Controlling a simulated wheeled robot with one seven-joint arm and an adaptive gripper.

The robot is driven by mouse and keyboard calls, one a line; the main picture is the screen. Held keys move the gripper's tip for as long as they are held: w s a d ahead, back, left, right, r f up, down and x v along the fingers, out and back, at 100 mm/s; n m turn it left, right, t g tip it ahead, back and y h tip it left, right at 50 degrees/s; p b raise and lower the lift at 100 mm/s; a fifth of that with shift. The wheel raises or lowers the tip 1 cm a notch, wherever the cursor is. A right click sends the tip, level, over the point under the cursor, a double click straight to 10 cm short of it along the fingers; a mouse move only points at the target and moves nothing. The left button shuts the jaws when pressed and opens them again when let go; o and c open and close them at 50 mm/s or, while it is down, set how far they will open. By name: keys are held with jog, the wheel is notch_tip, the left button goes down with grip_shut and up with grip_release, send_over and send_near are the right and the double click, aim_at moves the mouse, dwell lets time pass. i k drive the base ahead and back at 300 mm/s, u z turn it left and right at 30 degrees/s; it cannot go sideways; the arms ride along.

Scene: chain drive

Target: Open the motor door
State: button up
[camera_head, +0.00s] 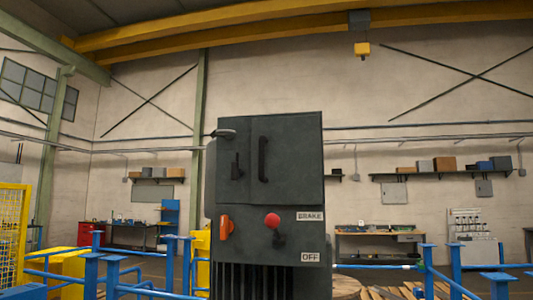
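A dark grey cabinet (291,165) stands upright in the middle of the head view. Its upper front is a flat door panel with a black vertical handle (263,159) and a smaller black latch or lever (237,166) to the left of it. The door looks shut. Below it are an orange switch (227,228), a red round button (272,220) and labels reading BRAKE (310,216) and OFF (310,257). The cabinet's lower part has vertical dark slats. My gripper is not in this view.
Blue railings (428,270) run on both sides of the cabinet. A yellow mesh fence (12,235) stands at the far left. Workbenches (378,243) and wall shelves (440,174) are far behind. A yellow hoist block (362,49) hangs overhead.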

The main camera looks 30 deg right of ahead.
aim_at(285, 162)
jog(key=k, duration=0.35)
jog(key=z, duration=0.7)
